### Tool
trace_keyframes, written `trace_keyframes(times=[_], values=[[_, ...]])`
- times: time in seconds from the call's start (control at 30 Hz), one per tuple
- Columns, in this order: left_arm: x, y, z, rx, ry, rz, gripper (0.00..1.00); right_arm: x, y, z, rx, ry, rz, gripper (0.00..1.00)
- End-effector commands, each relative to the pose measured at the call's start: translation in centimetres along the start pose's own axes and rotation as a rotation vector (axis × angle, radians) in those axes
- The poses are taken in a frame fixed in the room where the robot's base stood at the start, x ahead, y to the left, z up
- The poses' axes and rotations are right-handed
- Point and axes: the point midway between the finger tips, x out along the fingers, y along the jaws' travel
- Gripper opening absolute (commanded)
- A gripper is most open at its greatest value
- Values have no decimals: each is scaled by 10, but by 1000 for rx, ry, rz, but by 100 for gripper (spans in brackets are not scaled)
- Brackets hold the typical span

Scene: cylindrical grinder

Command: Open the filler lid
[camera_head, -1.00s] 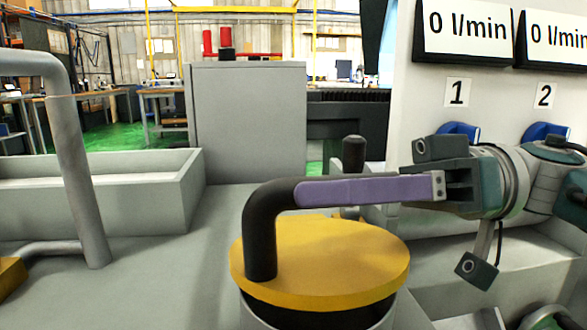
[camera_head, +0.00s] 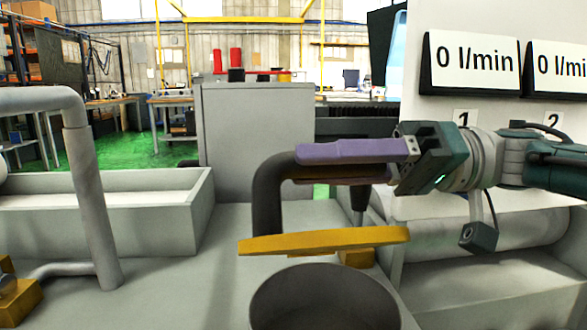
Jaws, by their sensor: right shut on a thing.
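The filler lid (camera_head: 325,241) is a yellow disc, raised and seen nearly edge-on above the round grey filler opening (camera_head: 325,290). The opening is uncovered in front of and below the lid. A thick dark handle (camera_head: 268,195) rises from the lid's left side and bends to the right. My right gripper (camera_head: 400,155) is at the handle's right end. Its purple fingers (camera_head: 350,151) lie along the top and underside of the horizontal part, shut on the handle. My left gripper is not in view.
A grey pipe (camera_head: 90,200) stands at the left beside a grey trough (camera_head: 150,200). A white panel with flow displays (camera_head: 470,65) rises behind my right arm. A grey cabinet (camera_head: 257,135) stands behind the lid.

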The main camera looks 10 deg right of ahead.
Motion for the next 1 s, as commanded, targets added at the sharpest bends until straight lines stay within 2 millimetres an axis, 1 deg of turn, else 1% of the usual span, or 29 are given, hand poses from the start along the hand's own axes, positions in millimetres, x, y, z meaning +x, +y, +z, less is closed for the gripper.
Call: trace_keyframes(times=[0.2,0.23,0.4,0.5,0.7,0.8,0.87,0.97,1.0], values=[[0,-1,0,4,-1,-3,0,0,0,-1,-1,4,-1,0],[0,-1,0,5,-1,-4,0,0,0,-1,-1,4,-1,33],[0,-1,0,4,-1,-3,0,0,0,-1,-1,3,0,52],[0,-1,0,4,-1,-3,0,0,0,0,-1,2,0,62],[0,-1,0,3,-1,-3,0,0,0,0,-1,1,0,62],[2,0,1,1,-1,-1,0,-4,1,0,-1,1,1,62],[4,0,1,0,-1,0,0,-11,2,0,-1,2,3,62],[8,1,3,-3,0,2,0,-29,2,1,-1,4,4,62],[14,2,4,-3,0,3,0,-38,4,2,-1,4,5,62]])
